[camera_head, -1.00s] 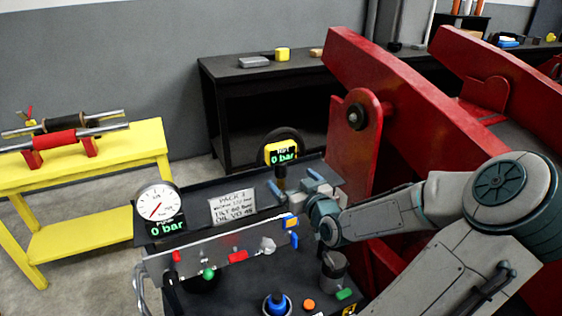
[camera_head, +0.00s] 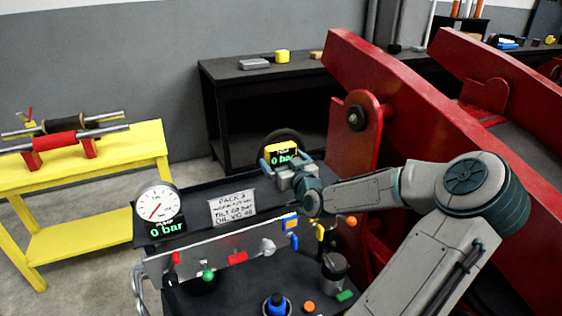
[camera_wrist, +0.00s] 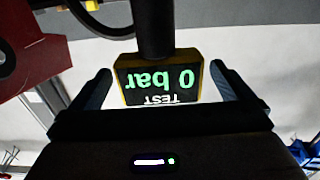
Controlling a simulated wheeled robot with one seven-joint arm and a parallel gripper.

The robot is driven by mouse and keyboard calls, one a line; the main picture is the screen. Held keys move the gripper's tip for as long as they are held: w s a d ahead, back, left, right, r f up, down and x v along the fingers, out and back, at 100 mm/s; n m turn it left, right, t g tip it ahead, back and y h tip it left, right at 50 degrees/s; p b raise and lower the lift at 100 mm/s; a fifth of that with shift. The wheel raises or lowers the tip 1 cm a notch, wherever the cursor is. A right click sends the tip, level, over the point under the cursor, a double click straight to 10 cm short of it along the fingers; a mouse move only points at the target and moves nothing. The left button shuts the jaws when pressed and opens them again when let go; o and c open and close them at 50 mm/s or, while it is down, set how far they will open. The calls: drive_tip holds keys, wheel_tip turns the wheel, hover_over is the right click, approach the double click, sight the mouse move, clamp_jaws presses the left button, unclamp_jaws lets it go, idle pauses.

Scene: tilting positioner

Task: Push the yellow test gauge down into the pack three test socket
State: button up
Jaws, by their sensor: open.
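The yellow test gauge (camera_head: 282,148) stands at the back of the pack, its dark display reading 0 bar in green. In the wrist view the gauge (camera_wrist: 158,80) appears upside down, with a thick dark stem (camera_wrist: 153,30). My gripper (camera_head: 284,162) is open at the gauge. In the wrist view its two blue-grey fingers (camera_wrist: 160,88) are on either side of the gauge, with visible gaps. The pack three sign (camera_head: 232,207) is on the dark pack top (camera_head: 190,197). The test socket is hidden; I cannot tell how deep the stem sits.
A round white dial gauge (camera_head: 157,205) reading 0 bar stands at the pack's left. A manifold bar (camera_head: 205,256) with coloured fittings crosses the front. A yellow lever (camera_head: 320,232) and orange knob (camera_head: 351,221) are under my arm. Red steel beams (camera_head: 400,105) rise close on the right.

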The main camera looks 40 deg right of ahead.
drive_tip(key=x, duration=0.4)
drive_tip(key=shift+w+d, duration=0.1)
drive_tip(key=shift+w, duration=0.05)
drive_tip(key=shift+c, duration=0.3)
drive_tip(key=c, duration=1)
drive_tip(key=shift+r, duration=0.1)
